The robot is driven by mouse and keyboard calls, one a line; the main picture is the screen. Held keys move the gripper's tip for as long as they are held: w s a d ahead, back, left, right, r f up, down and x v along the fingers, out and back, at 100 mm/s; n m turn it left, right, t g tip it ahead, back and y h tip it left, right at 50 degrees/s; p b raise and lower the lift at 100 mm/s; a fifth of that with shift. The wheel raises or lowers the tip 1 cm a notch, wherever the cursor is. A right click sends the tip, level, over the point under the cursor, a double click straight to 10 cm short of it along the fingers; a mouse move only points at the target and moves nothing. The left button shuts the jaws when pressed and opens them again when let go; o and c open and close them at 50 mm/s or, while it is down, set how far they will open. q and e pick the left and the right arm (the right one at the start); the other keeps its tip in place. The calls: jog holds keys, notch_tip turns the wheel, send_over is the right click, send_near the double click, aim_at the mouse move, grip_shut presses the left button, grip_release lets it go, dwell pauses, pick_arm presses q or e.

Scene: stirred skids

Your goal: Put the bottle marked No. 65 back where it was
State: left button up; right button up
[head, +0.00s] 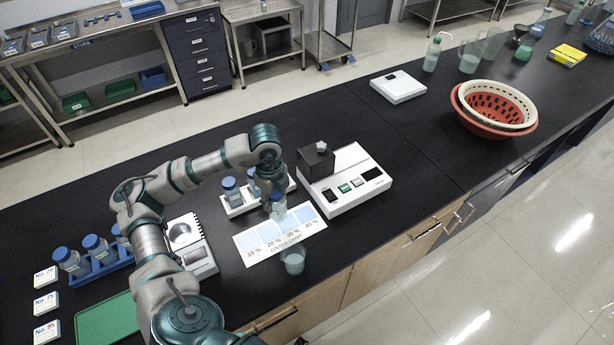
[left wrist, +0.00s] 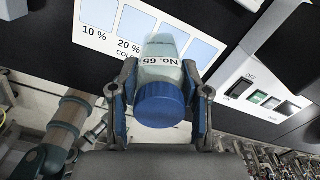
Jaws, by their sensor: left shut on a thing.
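My left gripper (head: 276,191) is shut on the bottle marked No. 65 (head: 278,211), which has a blue cap and pale contents. The left wrist view shows the label on the bottle (left wrist: 163,67) upside down, with the gripper's fingers (left wrist: 158,97) on both sides. The bottle is over the white colour chart (head: 258,249); I cannot tell whether it touches it. A white rack (head: 235,210) with blue-capped bottles stands behind, partly hidden by my arm. A blue rack (head: 105,268) with several blue-capped bottles is at the left. My right gripper is out of view.
A glass beaker (head: 293,262) stands at the chart's front edge. A white device (head: 352,196) with a dark block is right of the chart. A notepad-like white device (head: 198,262) and a green mat (head: 105,322) lie left. Numbered cards (head: 46,302) line the left.

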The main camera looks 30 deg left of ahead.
pick_arm(q)
jog(key=w+a+f, duration=0.1)
jog(key=w+a, duration=0.2)
jog(key=w, duration=0.1)
jog(key=w+a+f+p, duration=0.1)
jog(key=w+a+f, duration=0.1)
jog(key=w+a, duration=0.1)
jog(key=w+a+f, duration=0.2)
jog(key=w+a, duration=0.1)
jog(key=w, duration=0.2)
jog(key=shift+w+a, duration=0.25)
jog(key=shift+w, duration=0.1)
jog(key=shift+a+f, duration=0.15)
jog(key=shift+c, duration=0.5)
jog(key=o, duration=1)
jog(key=shift+d, duration=0.25)
jog(key=shift+o, duration=1.4)
jog(key=shift+d, duration=0.15)
jog(key=shift+w+d, duration=0.1)
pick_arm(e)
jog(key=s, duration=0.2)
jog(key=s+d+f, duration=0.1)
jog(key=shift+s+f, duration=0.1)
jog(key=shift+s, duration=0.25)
